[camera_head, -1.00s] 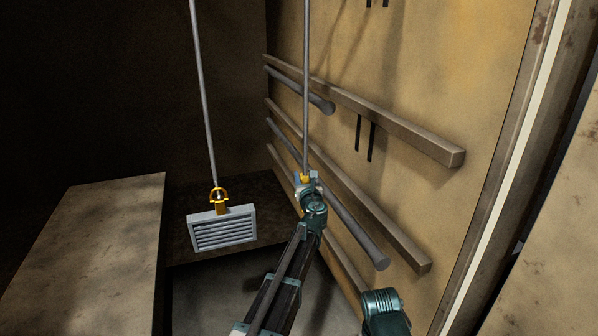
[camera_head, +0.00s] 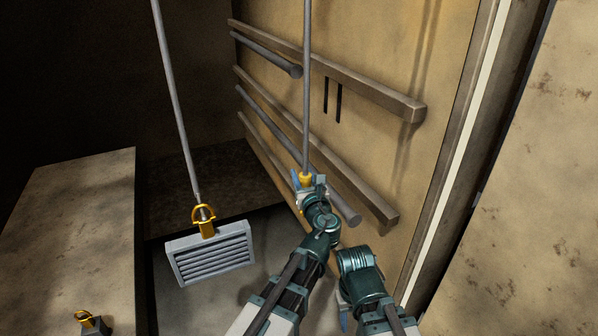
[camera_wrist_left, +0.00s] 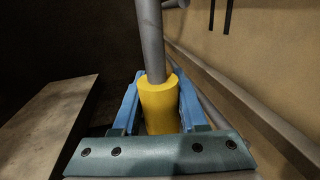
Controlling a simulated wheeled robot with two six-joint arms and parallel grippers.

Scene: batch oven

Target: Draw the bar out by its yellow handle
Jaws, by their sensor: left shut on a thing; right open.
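A long grey bar (camera_head: 307,80) runs down from the top of the head view to a yellow handle (camera_head: 306,176) at its lower end. My left gripper (camera_head: 307,182) is shut around this handle. In the left wrist view the yellow handle (camera_wrist_left: 159,105) sits between the blue fingers, and the grey bar (camera_wrist_left: 152,40) rises out of it. My right gripper (camera_head: 343,314) is low in the head view, right of my left arm, open and only partly visible. It is apart from the bar.
Brown rails (camera_head: 330,75) and grey rods (camera_head: 265,55) run along the tan wall at right, close behind the bar. A second rod (camera_head: 175,100) ends at a yellow hook with a grey slatted block (camera_head: 212,252). A ledge (camera_head: 70,210) lies left. Another yellow ring (camera_head: 84,315) shows at lower left.

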